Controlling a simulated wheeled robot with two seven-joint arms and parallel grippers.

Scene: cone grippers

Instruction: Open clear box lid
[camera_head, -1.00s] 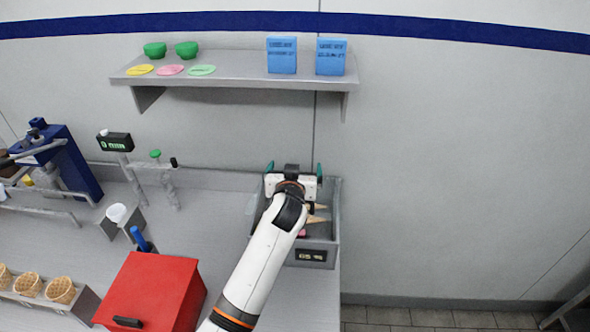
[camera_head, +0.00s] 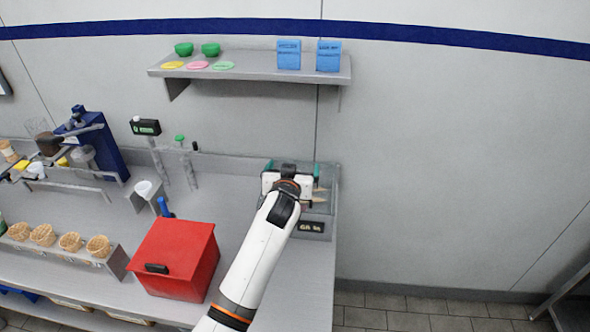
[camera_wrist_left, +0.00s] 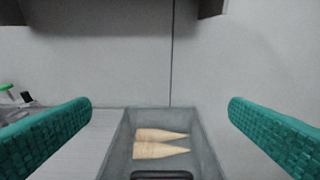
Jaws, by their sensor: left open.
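The clear box (camera_head: 328,213) stands at the right end of the counter, with a dark display on its front. My arm covers much of it in the head view. In the left wrist view the grey box (camera_wrist_left: 204,148) shows two tan cones (camera_wrist_left: 160,143) lying inside and a dark handle (camera_wrist_left: 160,174) at the near edge. I cannot tell whether the clear lid lies over the cones. My left gripper (camera_head: 292,168) is over the box, with its teal fingers apart; the left wrist view shows nothing between them (camera_wrist_left: 160,108). My right gripper is out of view.
A red box (camera_head: 180,255) stands on the counter left of my arm. Wafer cones sit in a rack (camera_head: 112,262) at the left. A wall shelf (camera_head: 250,68) with green bowls and blue boxes hangs above. Free counter (camera_head: 245,215) lies between red and clear boxes.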

